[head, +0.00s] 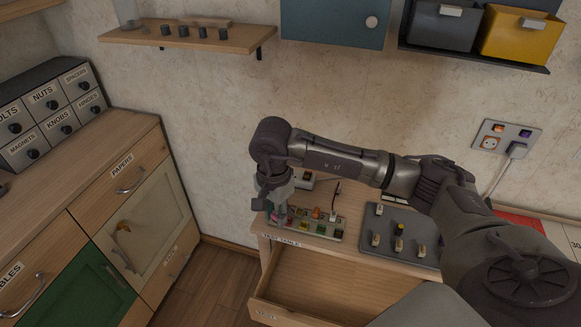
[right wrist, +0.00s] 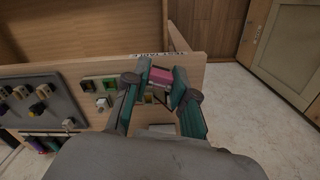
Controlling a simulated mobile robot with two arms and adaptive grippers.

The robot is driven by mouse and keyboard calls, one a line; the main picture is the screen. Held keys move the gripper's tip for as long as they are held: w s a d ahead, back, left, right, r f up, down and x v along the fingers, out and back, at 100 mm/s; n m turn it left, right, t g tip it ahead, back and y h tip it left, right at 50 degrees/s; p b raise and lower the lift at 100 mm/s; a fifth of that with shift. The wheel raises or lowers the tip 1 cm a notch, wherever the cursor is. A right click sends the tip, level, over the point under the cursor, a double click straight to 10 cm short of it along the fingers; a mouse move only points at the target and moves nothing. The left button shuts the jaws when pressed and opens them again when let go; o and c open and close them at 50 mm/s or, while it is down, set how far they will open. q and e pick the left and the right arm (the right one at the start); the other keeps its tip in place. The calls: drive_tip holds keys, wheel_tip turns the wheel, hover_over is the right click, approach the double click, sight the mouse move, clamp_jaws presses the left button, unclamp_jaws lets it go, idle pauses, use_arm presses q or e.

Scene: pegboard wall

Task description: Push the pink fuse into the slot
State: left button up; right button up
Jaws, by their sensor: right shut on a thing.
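My right gripper (head: 275,206) reaches down over the left end of the fuse panel (head: 322,232) on the table in the head view. In the right wrist view my right gripper (right wrist: 163,80) is shut on the pink fuse (right wrist: 160,74), which lies between its fingertips. The fingers hide the slot under it, so I cannot tell how deep the fuse sits. Other slots and small coloured fuses, green, yellow and orange, are along the panel. My left gripper is out of view.
A grey board with several switch-like pegs (head: 398,242) lies right of the panel on the wooden table (head: 262,226). An open drawer (head: 330,296) sticks out below. A thin dark upright piece (head: 335,195) stands behind the panel. A wall socket plate (head: 505,140) is at right.

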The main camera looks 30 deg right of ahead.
drive_tip(key=w+d+r+m+p, duration=0.25)
drive_tip(key=d+m+p, duration=0.2)
drive_tip(key=m, duration=0.25)
drive_tip(key=m+p, duration=0.2)
drive_tip(key=m, duration=0.5)
hover_over(299, 213)
wheel_tip(299, 213, down, 3)
drive_tip(key=shift+f+b, duration=0.35)
drive_tip(key=shift+f, duration=0.1)
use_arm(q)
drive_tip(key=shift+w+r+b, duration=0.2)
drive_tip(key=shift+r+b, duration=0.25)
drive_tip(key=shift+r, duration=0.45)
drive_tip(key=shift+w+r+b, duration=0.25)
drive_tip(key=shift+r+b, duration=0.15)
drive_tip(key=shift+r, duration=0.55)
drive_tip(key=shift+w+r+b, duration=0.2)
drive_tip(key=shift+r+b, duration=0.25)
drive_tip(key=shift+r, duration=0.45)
use_arm(e)
drive_tip(key=shift+f, duration=2.05)
use_arm(q)
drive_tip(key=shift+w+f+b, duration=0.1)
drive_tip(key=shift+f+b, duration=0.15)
drive_tip(key=shift+b, duration=0.05)
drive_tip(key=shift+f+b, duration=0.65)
use_arm(e)
drive_tip(key=shift+f, duration=0.75)
drive_tip(key=o, duration=0.9)
drive_tip(key=shift+c, duration=0.2)
